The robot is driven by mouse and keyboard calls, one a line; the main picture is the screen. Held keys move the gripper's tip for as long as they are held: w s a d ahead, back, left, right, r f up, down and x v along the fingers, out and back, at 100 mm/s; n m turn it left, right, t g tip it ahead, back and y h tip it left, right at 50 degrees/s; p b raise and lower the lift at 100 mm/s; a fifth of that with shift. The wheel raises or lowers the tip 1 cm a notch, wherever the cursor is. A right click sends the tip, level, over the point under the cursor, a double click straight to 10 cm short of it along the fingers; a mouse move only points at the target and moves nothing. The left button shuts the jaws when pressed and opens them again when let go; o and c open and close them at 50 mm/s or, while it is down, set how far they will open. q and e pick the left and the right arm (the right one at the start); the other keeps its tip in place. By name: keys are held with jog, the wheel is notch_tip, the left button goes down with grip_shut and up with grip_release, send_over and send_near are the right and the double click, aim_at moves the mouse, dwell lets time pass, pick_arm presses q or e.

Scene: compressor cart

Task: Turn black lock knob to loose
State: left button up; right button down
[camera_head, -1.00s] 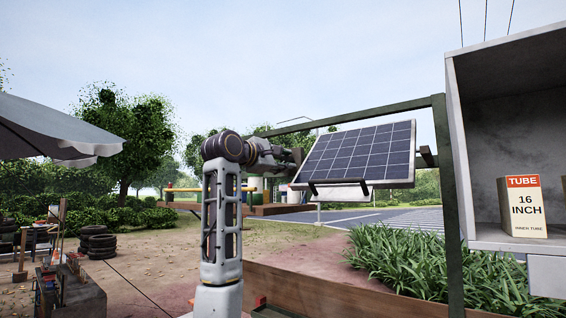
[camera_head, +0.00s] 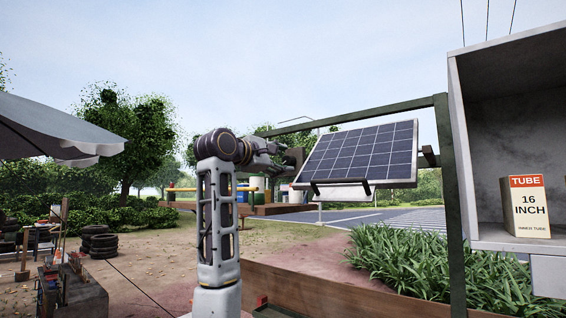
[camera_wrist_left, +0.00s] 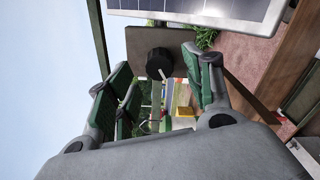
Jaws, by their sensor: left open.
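The black lock knob (camera_wrist_left: 160,63) is round with a pale pointer mark on its lower right edge. It sits on a grey-brown plate below the solar panel (camera_wrist_left: 195,10) in the left wrist view. My left gripper (camera_wrist_left: 165,88) is open, with green-padded fingers on both sides of the view. The knob shows between and beyond the fingers, nearer the left ones; I cannot tell any contact. In the head view my left arm reaches to the left edge of the tilted solar panel (camera_head: 362,155), and the knob cannot be made out there. My right gripper is not in view.
A dark green metal frame (camera_head: 443,180) stands behind and beside the panel. A grey shelf box (camera_head: 453,130) with a tube carton (camera_head: 527,206) is at the right. Grassy plants (camera_head: 400,262) grow below the panel in a wooden-edged bed.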

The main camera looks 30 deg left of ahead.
pick_arm(q)
jog(key=s, duration=1)
jog(key=shift+a, duration=0.4)
jog(key=shift+w, duration=0.1)
